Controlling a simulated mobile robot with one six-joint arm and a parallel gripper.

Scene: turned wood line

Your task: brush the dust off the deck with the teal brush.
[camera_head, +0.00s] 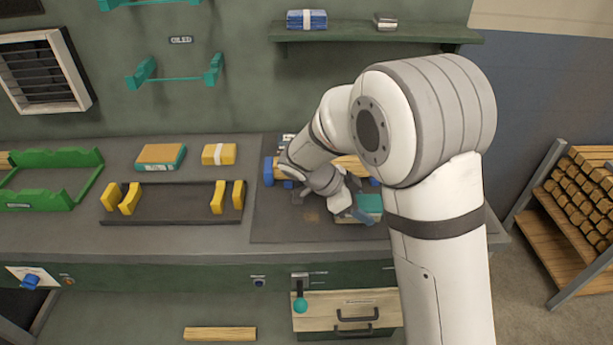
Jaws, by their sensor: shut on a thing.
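My gripper (350,212) is low over the right part of the dark deck (272,228), partly hidden behind my own arm. It is shut on the teal brush (370,203), whose teal body shows just right of the jaws. I cannot tell whether the brush touches the deck. A small brownish patch (312,216), which looks like dust, lies on the deck left of my gripper. A wooden piece (350,168) in blue holders (268,170) lies across the back of the deck, partly covered by my wrist.
Left of the deck is a black tray (170,206) with yellow supports. Behind it lie a teal-and-wood block (161,157) and a yellow block (219,154). A green cradle (45,180) stands at far left. A rack of wood pieces (580,205) stands right. The deck's front left is clear.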

